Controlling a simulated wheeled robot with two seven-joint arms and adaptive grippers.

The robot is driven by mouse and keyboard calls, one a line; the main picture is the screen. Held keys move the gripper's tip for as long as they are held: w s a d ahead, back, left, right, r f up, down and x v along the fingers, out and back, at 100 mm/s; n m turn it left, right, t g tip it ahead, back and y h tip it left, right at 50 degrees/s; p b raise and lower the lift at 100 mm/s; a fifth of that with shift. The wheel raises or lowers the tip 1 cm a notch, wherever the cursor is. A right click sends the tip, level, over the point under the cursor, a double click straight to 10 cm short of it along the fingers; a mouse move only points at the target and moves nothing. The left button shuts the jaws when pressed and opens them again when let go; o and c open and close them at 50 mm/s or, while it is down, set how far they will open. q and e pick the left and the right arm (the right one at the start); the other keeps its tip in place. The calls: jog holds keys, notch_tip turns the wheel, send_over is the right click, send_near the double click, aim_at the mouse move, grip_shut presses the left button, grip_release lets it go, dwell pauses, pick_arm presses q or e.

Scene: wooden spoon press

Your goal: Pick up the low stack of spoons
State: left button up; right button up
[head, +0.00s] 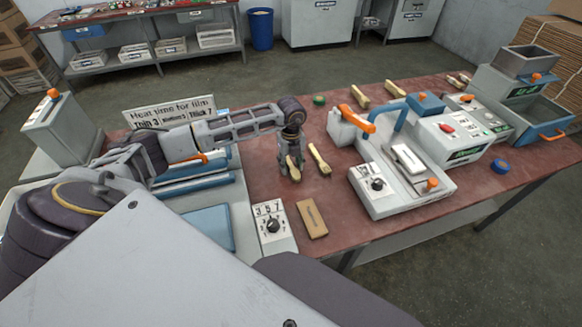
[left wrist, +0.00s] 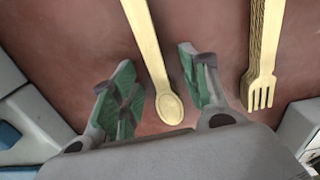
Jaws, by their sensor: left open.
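The low stack of spoons (left wrist: 153,62) lies on the red tabletop, its bowl end toward my palm in the left wrist view. Its thickness is hard to tell from above. My left gripper (left wrist: 157,66) is open, with one green-padded finger on each side of the spoons. No finger clearly touches them. In the head view the left gripper (head: 290,163) points down over the spoons, partly covering them. A stack of forks (left wrist: 263,52) lies just right of the right finger, with several layers visible at its side. It also shows in the head view (head: 319,160).
A sealer with an orange handle (head: 357,119) stands right of the forks. A dial box (head: 273,226) and a brown block (head: 312,219) lie nearer me. More wooden stacks (head: 360,97) lie at the back. A film heat sign (head: 168,108) stands left.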

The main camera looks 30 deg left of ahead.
aim_at(291, 165)
dwell(0.4)
pick_arm(q)
jog(key=c, duration=1)
jog(key=shift+r, duration=0.1)
notch_tip(291, 165, up, 10)
dwell(0.3)
dwell(0.3)
